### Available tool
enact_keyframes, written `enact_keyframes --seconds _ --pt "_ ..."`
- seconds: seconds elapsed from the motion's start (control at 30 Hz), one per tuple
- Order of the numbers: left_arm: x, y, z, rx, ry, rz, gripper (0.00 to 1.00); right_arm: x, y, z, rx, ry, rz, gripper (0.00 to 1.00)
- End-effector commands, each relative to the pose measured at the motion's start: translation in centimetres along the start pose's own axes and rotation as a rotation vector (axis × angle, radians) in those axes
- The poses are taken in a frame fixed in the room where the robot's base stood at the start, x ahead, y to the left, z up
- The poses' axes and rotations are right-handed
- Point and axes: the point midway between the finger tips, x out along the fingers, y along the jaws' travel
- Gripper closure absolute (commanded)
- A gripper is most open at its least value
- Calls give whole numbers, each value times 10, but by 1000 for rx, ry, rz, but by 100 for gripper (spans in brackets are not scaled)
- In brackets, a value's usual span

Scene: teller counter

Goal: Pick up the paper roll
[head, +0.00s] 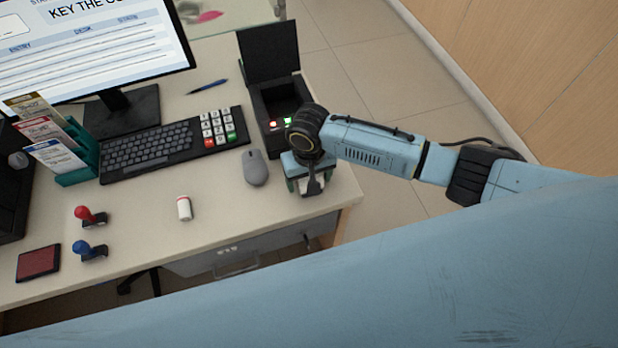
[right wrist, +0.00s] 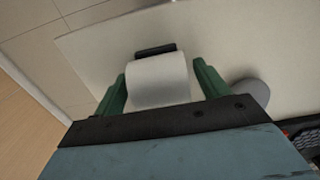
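The white paper roll (right wrist: 157,80) lies near the desk's front right corner. In the right wrist view it sits between the two green fingers of my right gripper (right wrist: 160,82). The left finger is close to the roll's side, and a small gap shows at the right finger, so the gripper looks open around it. In the head view my right gripper (head: 311,184) is low over the desk corner, and the roll (head: 312,187) shows only partly beneath it. My left gripper is not in view.
An open black printer (head: 268,58) stands just behind my right gripper. A grey mouse (head: 255,168), a keyboard (head: 148,149), a small white cylinder with a red top (head: 184,209), and stamps (head: 90,215) are to the left. The desk edge is close in front.

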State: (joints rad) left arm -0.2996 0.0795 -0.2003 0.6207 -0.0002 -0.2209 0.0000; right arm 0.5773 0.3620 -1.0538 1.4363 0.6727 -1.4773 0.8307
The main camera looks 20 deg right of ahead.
Motion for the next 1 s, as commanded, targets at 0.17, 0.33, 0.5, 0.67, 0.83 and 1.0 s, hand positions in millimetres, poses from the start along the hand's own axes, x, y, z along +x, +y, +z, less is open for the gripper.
enact_keyframes --seconds 0.17,0.33,0.5,0.67,0.83,1.0 --pt "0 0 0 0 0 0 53 0 0 0 0 0 0 50" --pt "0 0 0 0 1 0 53 0 0 0 0 0 0 72" --pt "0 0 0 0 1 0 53 0 0 0 0 0 0 73" --pt "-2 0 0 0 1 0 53 -10 0 -1 1 2 -2 73" --pt "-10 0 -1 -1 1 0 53 -42 0 -1 0 4 -3 73" --pt "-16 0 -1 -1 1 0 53 -76 0 -1 0 3 -2 73"
